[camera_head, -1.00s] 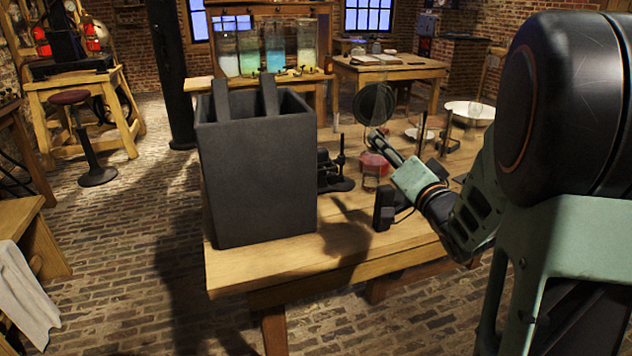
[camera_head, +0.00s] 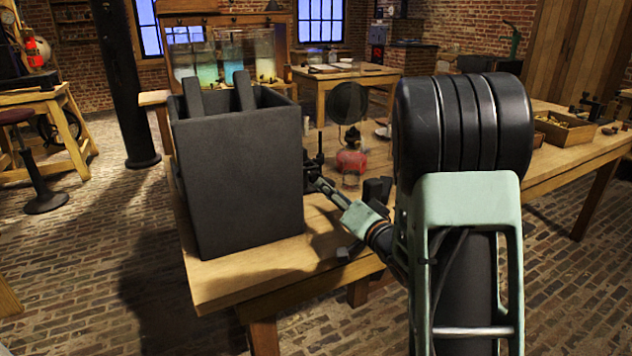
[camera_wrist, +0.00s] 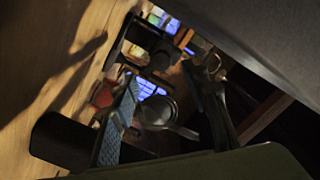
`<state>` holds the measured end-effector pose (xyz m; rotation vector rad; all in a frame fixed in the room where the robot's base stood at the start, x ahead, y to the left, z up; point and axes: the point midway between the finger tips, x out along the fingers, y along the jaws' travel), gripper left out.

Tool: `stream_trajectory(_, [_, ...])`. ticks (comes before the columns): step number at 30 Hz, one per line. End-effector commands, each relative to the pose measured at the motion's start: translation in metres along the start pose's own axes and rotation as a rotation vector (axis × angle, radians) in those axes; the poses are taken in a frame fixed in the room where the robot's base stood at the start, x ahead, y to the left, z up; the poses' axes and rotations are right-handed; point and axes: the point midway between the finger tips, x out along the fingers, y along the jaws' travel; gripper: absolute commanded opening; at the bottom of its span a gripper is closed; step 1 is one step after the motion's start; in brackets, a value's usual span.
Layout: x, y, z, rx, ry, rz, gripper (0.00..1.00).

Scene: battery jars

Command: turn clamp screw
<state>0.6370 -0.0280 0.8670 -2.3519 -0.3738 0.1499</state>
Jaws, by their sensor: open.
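A small black fixture with an upright post (camera_head: 313,162) stands on the bench beside the tall dark box-shaped jar (camera_head: 240,180). I cannot make out clearly which part of it is the clamp screw. My gripper (camera_head: 322,186) is low, close to the jar's right side and in front of the fixture. In the wrist view the gripper (camera_wrist: 165,100) has its two fingers well apart with nothing between them. The black fixture (camera_wrist: 150,42) shows beyond the fingertips, apart from them. The jar's grey wall (camera_wrist: 270,35) fills the upper right there.
A red-based glass item (camera_head: 350,160) and a round black disc (camera_head: 348,103) stand behind my gripper. Two dark bars (camera_head: 243,90) stick out of the jar. A wooden tray (camera_head: 565,130) lies far right.

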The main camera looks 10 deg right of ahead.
Motion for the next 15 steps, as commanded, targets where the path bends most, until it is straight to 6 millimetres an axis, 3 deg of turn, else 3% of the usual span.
stream_trajectory(9, [0.061,0.0,0.002,-0.001,-0.001,-0.002,0.42])
stream_trajectory(15, [0.084,0.0,0.001,0.0,0.001,0.0,0.42])
